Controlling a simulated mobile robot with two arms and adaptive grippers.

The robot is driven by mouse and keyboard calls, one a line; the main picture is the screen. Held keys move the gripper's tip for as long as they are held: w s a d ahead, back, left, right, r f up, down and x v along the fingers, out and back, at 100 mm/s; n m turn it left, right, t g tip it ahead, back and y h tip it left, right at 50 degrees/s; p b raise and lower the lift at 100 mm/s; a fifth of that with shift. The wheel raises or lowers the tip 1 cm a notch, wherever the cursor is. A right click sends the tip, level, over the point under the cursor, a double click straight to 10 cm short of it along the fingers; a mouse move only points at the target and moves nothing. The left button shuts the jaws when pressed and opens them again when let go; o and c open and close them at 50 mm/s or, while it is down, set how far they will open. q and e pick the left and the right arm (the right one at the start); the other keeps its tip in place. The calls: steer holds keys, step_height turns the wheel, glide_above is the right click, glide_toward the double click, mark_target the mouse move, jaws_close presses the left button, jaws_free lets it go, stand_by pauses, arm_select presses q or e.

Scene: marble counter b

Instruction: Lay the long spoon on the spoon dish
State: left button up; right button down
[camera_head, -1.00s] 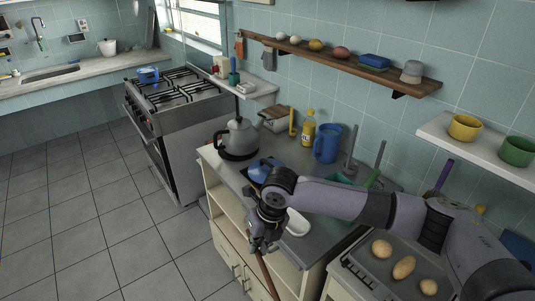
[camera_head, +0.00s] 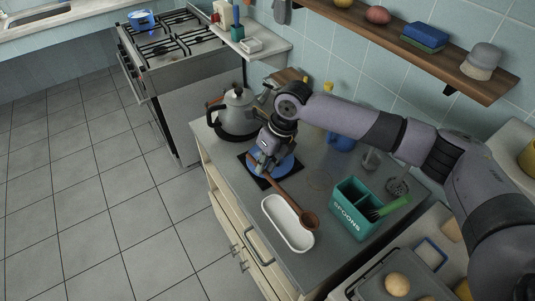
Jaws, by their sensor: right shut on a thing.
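The long brown spoon (camera_head: 291,198) is held by my right gripper (camera_head: 262,165) at the handle end. Its bowl points toward the lower right and appears over the right rim of the white spoon dish (camera_head: 268,212). I cannot tell whether the spoon touches the dish. The dish is a long, rounded, empty tray near the front edge of the counter. My right gripper is shut on the spoon above a blue round thing on a dark mat. My left gripper is not in view.
A grey kettle (camera_head: 236,112) stands left of my gripper. A green box marked SPOONS (camera_head: 352,214) with a green-handled utensil stands right of the dish. The blue round thing (camera_head: 289,167) lies under my gripper. A tray (camera_head: 406,266) with a round item is at lower right.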

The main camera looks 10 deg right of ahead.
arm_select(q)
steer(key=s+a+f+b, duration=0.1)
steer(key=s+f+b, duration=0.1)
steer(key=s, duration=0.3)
arm_select(e)
steer(key=shift+s+d+f, duration=0.1)
steer(key=shift+s+f, duration=0.1)
steer(key=shift+f, duration=0.3)
steer(key=shift+s+f, duration=0.2)
steer(key=shift+f, duration=0.3)
steer(key=f+b, duration=0.2)
steer(key=f, duration=0.1)
steer(key=f+b, duration=0.1)
steer(key=f, duration=0.1)
steer(key=shift+w+b, duration=0.25)
steer(key=shift+b, duration=0.05)
steer(key=shift+w+f, duration=0.1)
steer(key=shift+f, duration=0.45)
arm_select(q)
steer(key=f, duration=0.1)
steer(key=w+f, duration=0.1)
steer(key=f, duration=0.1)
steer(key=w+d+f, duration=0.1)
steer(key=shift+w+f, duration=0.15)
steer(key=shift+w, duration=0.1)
